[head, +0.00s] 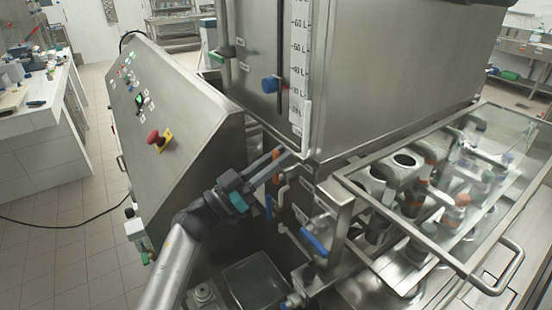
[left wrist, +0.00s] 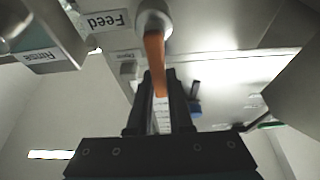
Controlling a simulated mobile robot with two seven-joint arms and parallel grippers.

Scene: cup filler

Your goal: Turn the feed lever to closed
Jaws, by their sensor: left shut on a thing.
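The orange feed lever (left wrist: 154,48) hangs from a round pivot (left wrist: 153,17) beside the upside-down "Feed" label (left wrist: 107,20) in the left wrist view. My left gripper (left wrist: 159,88) is shut on the lever, with one finger on each side of it. In the head view my left gripper (head: 283,158) reaches in under the front lower edge of the steel tank. There an orange part (head: 275,178) shows by the fingers, and the rest of the lever is mostly hidden. My right gripper is not in view.
Blue-handled valves (head: 314,242) sit just right of and below the gripper. The sloped control panel (head: 165,110) with a red stop button (head: 156,137) is at left. A clear guarded frame (head: 420,235) over filling heads is at right. A "Rinse" label (left wrist: 38,60) is near the lever.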

